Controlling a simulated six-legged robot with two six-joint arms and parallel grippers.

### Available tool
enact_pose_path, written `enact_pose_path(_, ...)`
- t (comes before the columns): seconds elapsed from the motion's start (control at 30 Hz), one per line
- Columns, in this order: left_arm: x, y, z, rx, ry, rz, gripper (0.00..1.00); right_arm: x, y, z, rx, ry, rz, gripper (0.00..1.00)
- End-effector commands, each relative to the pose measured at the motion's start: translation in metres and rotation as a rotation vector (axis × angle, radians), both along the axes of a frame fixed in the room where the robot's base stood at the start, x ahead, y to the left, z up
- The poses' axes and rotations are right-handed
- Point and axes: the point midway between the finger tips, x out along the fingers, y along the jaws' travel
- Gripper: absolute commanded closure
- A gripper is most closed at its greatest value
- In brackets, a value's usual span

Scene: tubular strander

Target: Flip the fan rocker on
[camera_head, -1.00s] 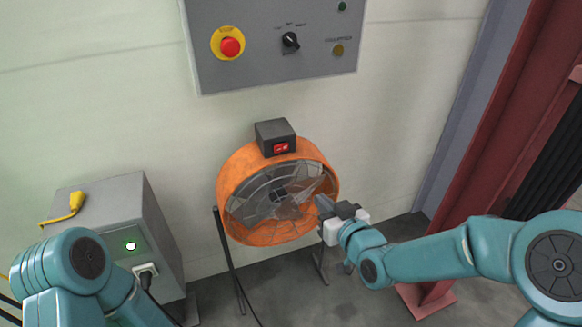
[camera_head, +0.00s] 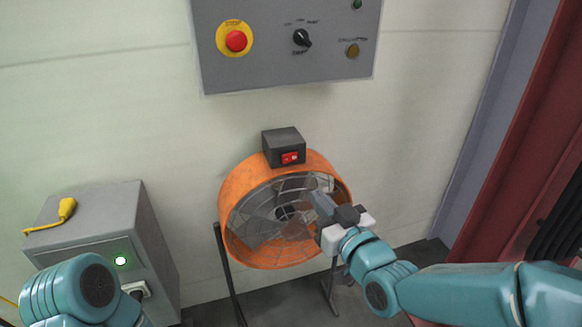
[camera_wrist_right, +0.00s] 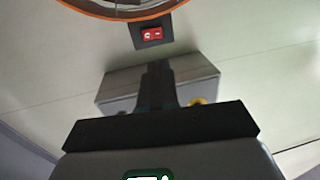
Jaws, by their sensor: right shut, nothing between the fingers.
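The red fan rocker (camera_head: 289,158) sits on the front of a dark box (camera_head: 283,143) on top of the orange fan (camera_head: 238,184). In the right wrist view the rocker (camera_wrist_right: 152,34) shows near the top, beyond my fingers and apart from them. My right gripper (camera_head: 318,200) is shut and empty, in front of the right side of the fan's grille, below and to the right of the rocker. In its wrist view the right gripper (camera_wrist_right: 158,70) points up the picture. My left arm shows at the lower left, but its gripper is out of view.
A grey panel (camera_head: 280,75) with a red emergency button (camera_head: 236,41) and a dark knob (camera_head: 301,37) hangs above the fan. A red column (camera_head: 515,140) rises right.

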Motion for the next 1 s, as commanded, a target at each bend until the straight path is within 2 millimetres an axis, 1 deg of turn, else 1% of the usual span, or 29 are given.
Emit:
enact_pose_path(0.17, 0.000, 0.000, -0.001, 0.000, 0.000, 0.000, 0.32, 0.028, 0.013, -0.001, 0.000, 0.000, 0.000, 1.00)
enact_pose_path(0.4, 0.000, 0.000, -0.002, 0.000, 0.000, 0.000, 0.32, 0.077, 0.036, -0.002, 0.001, 0.000, 0.000, 1.00)
enact_pose_path(0.6, 0.000, 0.000, -0.003, 0.000, 0.000, 0.000, 0.32, 0.107, 0.051, -0.001, 0.001, 0.000, 0.000, 1.00)
enact_pose_path(0.7, 0.000, 0.000, -0.003, 0.000, 0.000, 0.000, 0.32, 0.116, 0.055, -0.001, 0.001, 0.000, 0.000, 1.00)
enact_pose_path(0.8, 0.000, 0.000, -0.003, 0.000, 0.000, 0.000, 0.32, 0.121, 0.058, -0.001, 0.001, 0.000, 0.000, 1.00)
enact_pose_path(1.0, 0.000, 0.000, -0.003, 0.000, 0.000, 0.000, 0.32, 0.122, 0.058, 0.000, 0.000, 0.001, 0.000, 1.00)
